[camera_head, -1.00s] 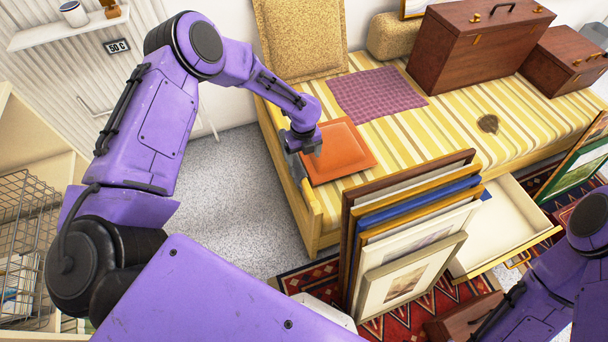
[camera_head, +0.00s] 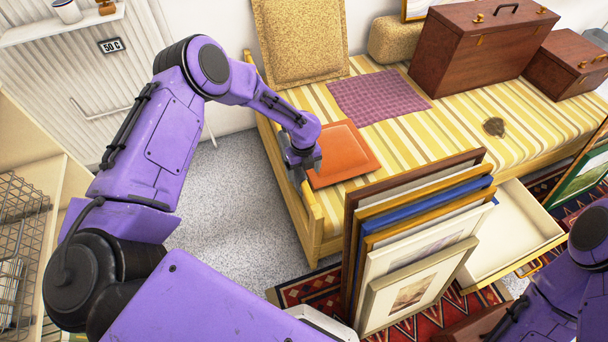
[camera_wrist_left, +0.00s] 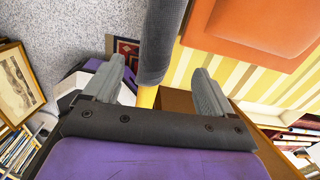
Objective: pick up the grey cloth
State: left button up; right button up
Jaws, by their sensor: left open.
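The grey cloth (camera_wrist_left: 165,38) shows in the left wrist view as a dark grey strip at the top middle. It lies along the yellow wooden end rail (camera_wrist_left: 147,98) of the daybed. My left gripper (camera_wrist_left: 158,76) is open, with one finger on each side of the rail line and the cloth's near end. I cannot tell whether the fingers touch it. In the head view my left gripper (camera_head: 303,160) is over the end rail and hides most or all of the cloth. My right gripper is out of view; only part of the right arm shows at lower right.
An orange cushion (camera_head: 342,154) lies on the striped daybed (camera_head: 425,140) right beside the gripper. Several framed prints (camera_head: 418,262) stand in front, by an open drawer (camera_head: 512,232). Brown cases (camera_head: 478,50) and a purple cloth (camera_head: 378,96) lie farther back. Speckled floor (camera_head: 225,200) is clear.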

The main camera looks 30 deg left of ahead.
pick_arm(q)
jog(key=shift+f+b, duration=0.8)
jog(key=shift+f, duration=0.4)
jog(key=shift+c, duration=0.3)
jog(key=shift+r, duration=0.1)
jog(key=c, duration=1.2)
jog(key=shift+o, duration=0.2)
jog(key=shift+o, duration=0.8)
jog(key=shift+w+d, duration=0.15)
